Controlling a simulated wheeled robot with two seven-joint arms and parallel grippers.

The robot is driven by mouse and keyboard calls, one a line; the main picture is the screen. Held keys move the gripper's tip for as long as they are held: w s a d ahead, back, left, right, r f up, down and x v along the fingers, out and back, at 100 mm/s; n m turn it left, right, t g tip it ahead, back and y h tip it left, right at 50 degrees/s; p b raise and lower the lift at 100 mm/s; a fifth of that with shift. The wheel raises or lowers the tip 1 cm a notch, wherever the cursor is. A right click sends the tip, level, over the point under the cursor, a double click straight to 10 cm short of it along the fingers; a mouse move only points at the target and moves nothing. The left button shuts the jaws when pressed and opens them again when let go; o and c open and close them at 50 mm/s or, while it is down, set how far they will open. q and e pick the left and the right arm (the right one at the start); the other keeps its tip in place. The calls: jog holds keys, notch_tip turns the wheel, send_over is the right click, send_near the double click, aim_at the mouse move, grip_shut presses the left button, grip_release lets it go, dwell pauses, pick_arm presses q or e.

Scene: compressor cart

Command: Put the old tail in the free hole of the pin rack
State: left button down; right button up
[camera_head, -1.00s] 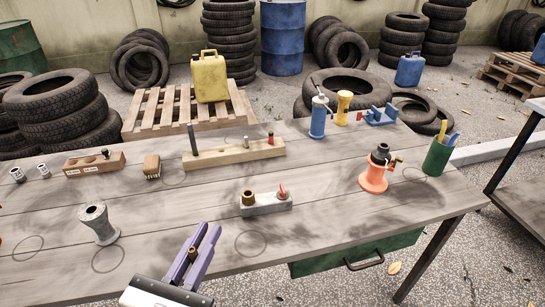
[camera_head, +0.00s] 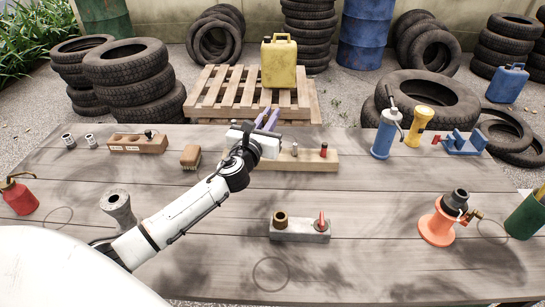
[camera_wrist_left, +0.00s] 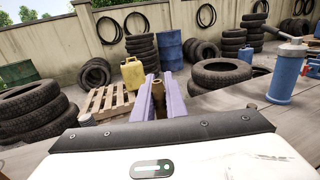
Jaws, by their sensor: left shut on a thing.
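The pin rack (camera_head: 305,164) is a long pale wooden bar at the back middle of the table. A small grey pin (camera_head: 295,149) and a red-topped pin (camera_head: 324,149) stand in its right half; my left arm hides its left end. My left gripper (camera_head: 267,117), with purple fingers, is over the rack's left part in the head view, pointing away. In the left wrist view, its fingers are shut on a brass-coloured piece, the old tail (camera_wrist_left: 158,105). The free hole cannot be made out. My right gripper is not in view.
A grey block (camera_head: 300,231) with a brass fitting and red valve sits mid-table. A brush (camera_head: 190,156) and wooden block (camera_head: 137,145) lie left of the rack. A blue pump bottle (camera_head: 384,134) and yellow item (camera_head: 419,126) stand to its right. The front middle is clear.

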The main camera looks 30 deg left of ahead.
pick_arm(q)
jog(key=f+b, duration=0.1)
jog(key=f, duration=0.1)
jog(key=f+b, duration=0.1)
jog(key=f, duration=0.1)
jog(key=f+b, duration=0.1)
jog(key=f, duration=0.1)
jog(key=shift+w+a+f+b, duration=0.15)
jog(key=shift+w+a+b, duration=0.15)
jog(key=shift+a+b, duration=0.05)
notch_tip(320, 180, down, 4)
jog(key=shift+r+b, duration=0.2)
jog(key=shift+b, duration=0.95)
jog(key=shift+r, duration=0.15)
jog(key=c, duration=2.2)
grip_release()
jog(key=o, duration=0.4)
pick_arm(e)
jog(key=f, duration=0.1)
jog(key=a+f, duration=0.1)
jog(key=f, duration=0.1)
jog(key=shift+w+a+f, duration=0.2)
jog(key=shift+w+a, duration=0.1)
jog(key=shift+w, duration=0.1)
